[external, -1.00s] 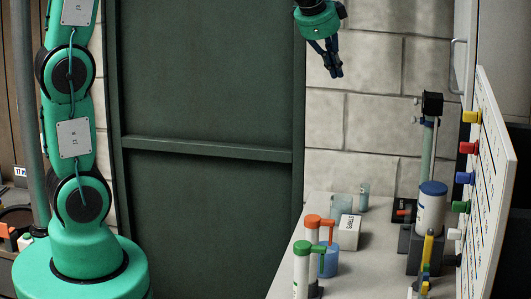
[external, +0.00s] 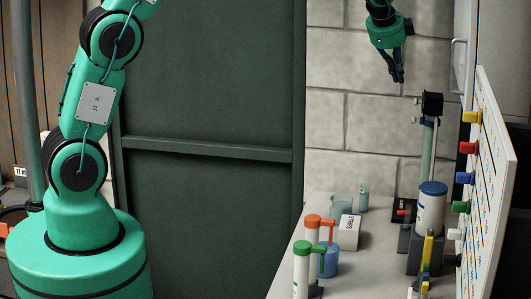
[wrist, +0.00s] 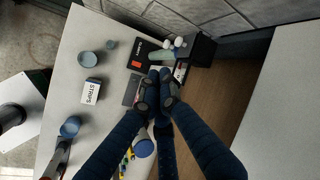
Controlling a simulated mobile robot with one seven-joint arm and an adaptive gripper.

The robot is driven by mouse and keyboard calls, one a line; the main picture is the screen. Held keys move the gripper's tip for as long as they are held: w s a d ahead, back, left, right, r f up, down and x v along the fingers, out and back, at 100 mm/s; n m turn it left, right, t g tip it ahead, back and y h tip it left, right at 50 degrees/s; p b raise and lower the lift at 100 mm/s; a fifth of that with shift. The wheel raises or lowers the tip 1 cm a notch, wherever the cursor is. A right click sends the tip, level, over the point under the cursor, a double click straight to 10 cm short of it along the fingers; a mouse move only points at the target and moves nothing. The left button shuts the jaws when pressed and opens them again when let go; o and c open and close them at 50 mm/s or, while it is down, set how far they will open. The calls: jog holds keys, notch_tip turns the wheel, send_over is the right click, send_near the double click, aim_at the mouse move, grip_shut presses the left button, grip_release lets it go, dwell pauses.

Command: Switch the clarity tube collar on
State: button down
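The clarity tube (external: 427,150) is a pale green upright tube with a black block-like collar (external: 432,104) at its top, behind a blue-capped white jar in the external view. In the wrist view the pale tube (wrist: 164,57) lies just beyond my fingertips, by a black base with an orange patch and a label that seems to read CLARITY. My gripper (external: 398,78) is above and left of the collar in the external view, pointing down. Its fingertips (wrist: 161,74) look together and empty in the wrist view. I cannot tell the collar's switch state.
A board with coloured clips (external: 490,175) stands right of the tube. The blue-capped jar (external: 431,210) stands in front. A white STRIPS box (wrist: 91,91), small cups and handled bottles (external: 311,230) occupy the bench's left part. A brick wall (external: 355,125) is behind.

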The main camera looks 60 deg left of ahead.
jog(key=shift+w+d+f, duration=0.1)
jog(key=shift+w+f, duration=0.15)
jog(key=shift+w, duration=0.3)
jog(key=p+x, duration=0.1)
jog(key=x, duration=1.3)
dwell(0.5)
notch_tip(320, 180, down, 27)
jog(key=b, duration=1.1)
jog(key=shift+r, duration=0.25)
jog(key=shift+r, duration=0.15)
